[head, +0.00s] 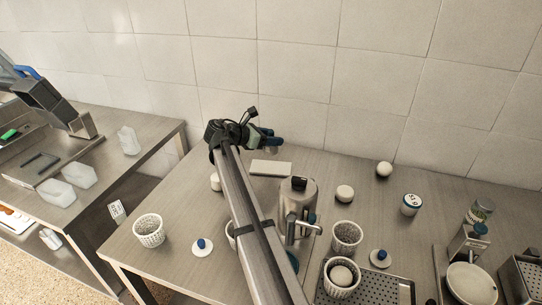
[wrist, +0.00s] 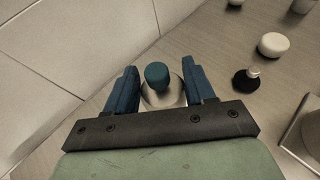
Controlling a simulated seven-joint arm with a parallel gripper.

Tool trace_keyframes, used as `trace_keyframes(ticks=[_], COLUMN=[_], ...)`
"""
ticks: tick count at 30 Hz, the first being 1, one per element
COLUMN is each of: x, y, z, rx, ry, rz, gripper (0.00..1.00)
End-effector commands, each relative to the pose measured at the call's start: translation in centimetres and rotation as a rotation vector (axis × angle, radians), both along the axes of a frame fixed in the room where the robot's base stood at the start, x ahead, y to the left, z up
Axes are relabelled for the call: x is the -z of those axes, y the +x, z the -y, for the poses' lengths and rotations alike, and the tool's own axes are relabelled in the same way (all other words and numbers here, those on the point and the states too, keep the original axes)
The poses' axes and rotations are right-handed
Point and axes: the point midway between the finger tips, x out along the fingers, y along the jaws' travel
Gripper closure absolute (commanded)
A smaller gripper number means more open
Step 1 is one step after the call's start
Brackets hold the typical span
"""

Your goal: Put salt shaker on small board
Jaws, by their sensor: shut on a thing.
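My gripper (head: 270,138) is at the far side of the table near the wall, above and behind a small pale rectangular board (head: 271,167). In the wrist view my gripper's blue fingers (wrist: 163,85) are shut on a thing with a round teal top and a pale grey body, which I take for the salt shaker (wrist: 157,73). The salt shaker cannot be made out in the head view. The board cannot be made out in the wrist view, and the shaker's underside is hidden.
A large metal dispenser (head: 298,197) stands just right of the board. White perforated baskets (head: 149,231), lids with blue knobs (head: 202,247), and white round things (head: 345,193) are spread about. A perforated tray (head: 392,287) lies at the front. The wall (head: 290,95) is close behind my gripper.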

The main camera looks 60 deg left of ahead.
Motion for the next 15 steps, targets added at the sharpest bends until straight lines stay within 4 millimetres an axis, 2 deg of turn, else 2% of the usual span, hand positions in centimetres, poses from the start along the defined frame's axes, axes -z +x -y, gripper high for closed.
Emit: trace_keyframes(ticks=[3, 10, 15], x=[2.0, 3.7, 5.8], y=[0.0, 0.0, 0.0], z=[0.1, 0.0, 0.0], rx=[0.000, 0.001, 0.001], ry=[-0.002, -0.001, -0.001], rz=[0.000, 0.000, 0.000], gripper=[1.00, 1.00, 1.00])
